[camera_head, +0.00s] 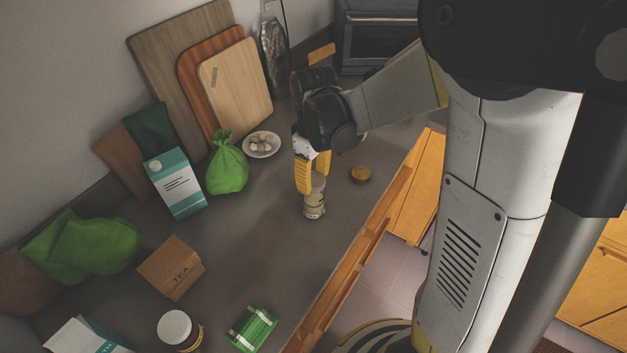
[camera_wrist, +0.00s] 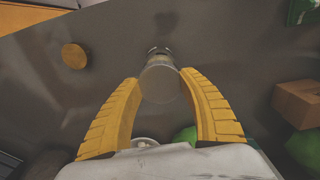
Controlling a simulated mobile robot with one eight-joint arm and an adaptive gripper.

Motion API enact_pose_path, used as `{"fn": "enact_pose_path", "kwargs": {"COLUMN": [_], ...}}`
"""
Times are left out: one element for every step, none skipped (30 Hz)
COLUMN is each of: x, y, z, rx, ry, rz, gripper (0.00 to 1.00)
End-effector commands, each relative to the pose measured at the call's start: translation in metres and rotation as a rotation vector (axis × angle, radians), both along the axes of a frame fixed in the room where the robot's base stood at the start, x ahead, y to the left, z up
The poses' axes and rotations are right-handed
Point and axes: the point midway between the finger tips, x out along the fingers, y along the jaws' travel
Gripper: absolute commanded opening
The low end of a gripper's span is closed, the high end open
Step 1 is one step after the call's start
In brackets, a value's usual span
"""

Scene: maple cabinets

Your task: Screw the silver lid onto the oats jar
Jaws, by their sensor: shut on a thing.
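A small jar (camera_head: 314,208) with a pale label stands upright on the counter directly below my gripper (camera_head: 316,180); its label is too small to read. In the wrist view the jar's body (camera_wrist: 159,58) shows just beyond a round grey disc, the silver lid (camera_wrist: 162,86). My gripper (camera_wrist: 160,78) has its yellow fingers closed around the lid, one on each side, pointing down. The lid is over the jar's top, in line with it. I cannot tell whether the lid is seated or whether the threads meet.
A round wooden disc (camera_head: 360,174) lies right of the jar, near the counter's front edge. A plate (camera_head: 262,144), green bag (camera_head: 227,167) and carton (camera_head: 174,184) stand left. A tea box (camera_head: 171,267), white-lidded jar (camera_head: 175,328) and green packet (camera_head: 251,328) are nearer. Counter around the jar is clear.

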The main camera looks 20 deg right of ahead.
Motion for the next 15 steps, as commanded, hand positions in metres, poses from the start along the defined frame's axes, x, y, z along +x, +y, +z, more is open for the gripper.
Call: {"fn": "enact_pose_path", "kwargs": {"x": [0.0000,0.0001,0.0001,0.0001,0.0001,0.0001,0.0001,0.0001,0.0001,0.0001,0.0001,0.0001,0.0001,0.0001,0.0002], "y": [0.0000,0.0001,0.0001,0.0001,0.0001,0.0001,0.0001,0.0001,0.0001,0.0001,0.0001,0.0001,0.0001,0.0001,0.0000], "z": [-0.0007,-0.0007,-0.0007,-0.0007,-0.0007,-0.0006,-0.0006,-0.0006,-0.0005,-0.0005,-0.0005,-0.0002,0.0004,0.0016,0.0044], "rx": [0.000,0.000,0.000,0.000,0.000,0.000,0.000,0.000,0.000,0.000,0.000,0.000,0.000,0.000,0.000], "ry": [0.000,0.000,0.000,0.000,0.000,0.000,0.000,0.000,0.000,0.000,0.000,0.000,0.000,0.000,0.000], "rz": [0.001,0.001,0.001,0.001,0.002,0.002,0.002,0.002,0.002,0.002,0.002,0.002,0.003,0.003,0.003], "gripper": [0.16,0.53,0.66,0.72,0.72,0.72,0.72,0.72,0.72,0.72,0.72,0.72,0.72,0.72,0.72]}}
